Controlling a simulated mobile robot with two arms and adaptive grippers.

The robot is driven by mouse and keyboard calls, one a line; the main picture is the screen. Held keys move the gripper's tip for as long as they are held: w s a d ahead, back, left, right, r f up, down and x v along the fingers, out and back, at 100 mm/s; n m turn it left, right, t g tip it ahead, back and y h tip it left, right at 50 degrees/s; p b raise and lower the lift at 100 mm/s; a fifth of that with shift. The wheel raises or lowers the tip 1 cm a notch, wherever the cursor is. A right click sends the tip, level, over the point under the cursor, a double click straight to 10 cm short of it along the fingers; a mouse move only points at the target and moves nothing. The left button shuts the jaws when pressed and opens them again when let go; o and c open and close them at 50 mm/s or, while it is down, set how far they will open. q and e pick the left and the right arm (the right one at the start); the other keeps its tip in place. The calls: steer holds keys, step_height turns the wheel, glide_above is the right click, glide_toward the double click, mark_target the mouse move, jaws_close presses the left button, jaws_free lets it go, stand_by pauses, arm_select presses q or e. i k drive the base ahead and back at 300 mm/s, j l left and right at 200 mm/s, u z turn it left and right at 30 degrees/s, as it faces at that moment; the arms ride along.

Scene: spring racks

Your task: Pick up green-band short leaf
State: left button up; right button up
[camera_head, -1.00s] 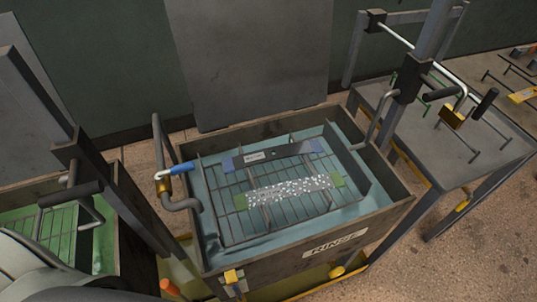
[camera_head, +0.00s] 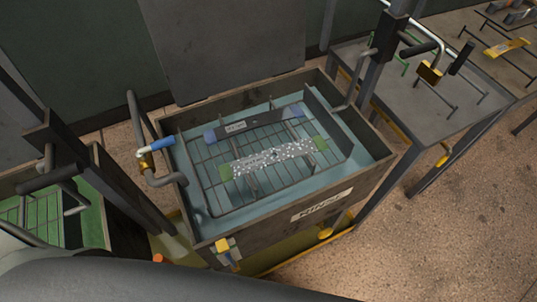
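A short leaf with green bands (camera_head: 273,157) at its ends and a white-speckled grey middle lies on the wire rack (camera_head: 213,180) inside the rinse tank (camera_head: 376,176). A darker leaf with blue bands (camera_head: 247,124) and a small label lies behind it on the same rack. Neither of my grippers can be seen. A grey rounded part of my own body fills the lower left edge.
A tank of green liquid (camera_head: 92,222) with a rack stands at the left. A blue-handled pipe (camera_head: 155,147) rises at the rinse tank's left rim. A grey table (camera_head: 432,112) with metal rods stands at the right. Open floor (camera_head: 440,235) lies at lower right.

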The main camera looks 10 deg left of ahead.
mark_target(228, 172)
steer(key=k+l, duration=0.1)
steer(key=l, duration=0.3)
steer(key=k+l+u, duration=0.1)
steer(key=l, duration=0.3)
steer(key=k+l, duration=0.2)
steer(key=l, duration=0.15)
steer(key=k+l+u, duration=0.1)
steer(key=l, duration=0.3)
